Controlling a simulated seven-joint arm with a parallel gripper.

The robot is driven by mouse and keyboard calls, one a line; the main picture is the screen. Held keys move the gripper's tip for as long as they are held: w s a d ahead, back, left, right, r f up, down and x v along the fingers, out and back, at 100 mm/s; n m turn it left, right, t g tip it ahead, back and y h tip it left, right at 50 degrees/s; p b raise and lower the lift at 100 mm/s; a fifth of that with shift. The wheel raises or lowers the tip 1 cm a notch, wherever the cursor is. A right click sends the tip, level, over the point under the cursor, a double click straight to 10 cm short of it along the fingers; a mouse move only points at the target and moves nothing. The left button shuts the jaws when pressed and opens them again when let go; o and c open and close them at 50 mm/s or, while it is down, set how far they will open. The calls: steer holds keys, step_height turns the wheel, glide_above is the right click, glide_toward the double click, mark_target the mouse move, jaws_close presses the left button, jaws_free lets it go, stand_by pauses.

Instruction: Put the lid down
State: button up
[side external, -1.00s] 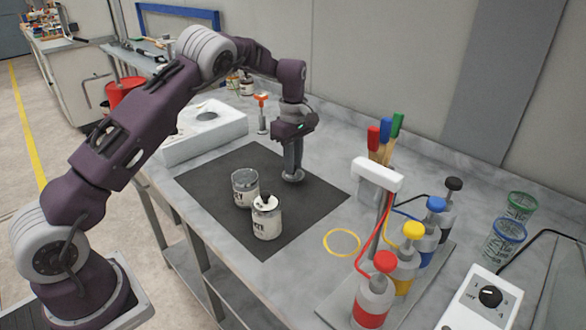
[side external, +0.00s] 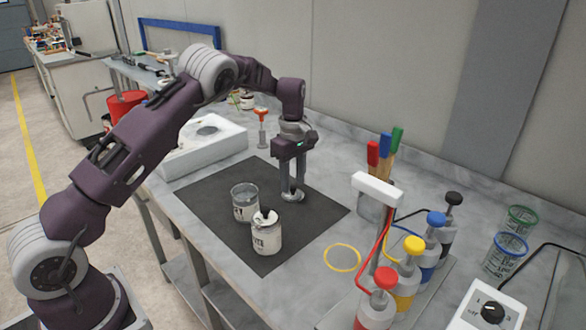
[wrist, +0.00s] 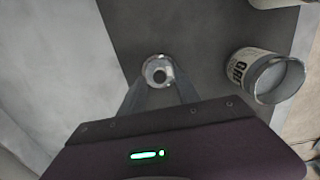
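The small round metal lid (side external: 292,195) is at the black mat's right part, low at my fingertips. It also shows in the wrist view (wrist: 158,70), with a dark centre. My gripper (side external: 291,188) points down over it. Its two fingers stand apart, one on each side of the lid, and look open. Whether a fingertip still touches the lid's rim I cannot tell. An open glass jar (side external: 244,203) with a label stands on the mat to the left. It shows in the wrist view (wrist: 262,75) with grey content.
A second labelled jar (side external: 266,236) with a dark top stands in front of the first. The black mat (side external: 200,186) has clear room around. A white block tray (side external: 215,140) lies behind left. A yellow ring (side external: 342,257) and a rack of coloured bottles (side external: 405,280) are at right.

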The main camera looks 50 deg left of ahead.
mark_target(293, 186)
step_height(293, 186, up, 11)
steer(key=shift+r, duration=0.15)
steer(key=s+d+r+m+t, duration=0.1)
steer(key=s+d+r+m, duration=0.2)
steer(key=s+r, duration=0.25)
steer(key=s+d+r+m+t+h, duration=0.1)
steer(key=s+d+r+m, duration=0.2)
steer(key=s, duration=0.4)
steer(key=s+d+r+m+t, duration=0.1)
steer(key=s+d+r+m, duration=0.15)
steer(key=s+r, duration=0.4)
steer(key=s+d+f+m+t, duration=0.1)
steer(key=s+f+m, duration=0.1)
steer(key=s, duration=0.4)
steer(key=s+d+f+m, duration=0.1)
steer(key=s+f+m, duration=0.1)
steer(key=s+m, duration=0.2)
steer(key=s+d+f+m+t+y, duration=0.1)
steer(key=s+f+m, duration=0.1)
steer(key=s, duration=0.6)
steer(key=shift+s+f+m+t, duration=0.2)
steer(key=shift+f+m+t, duration=0.1)
steer(key=shift+m, duration=0.45)
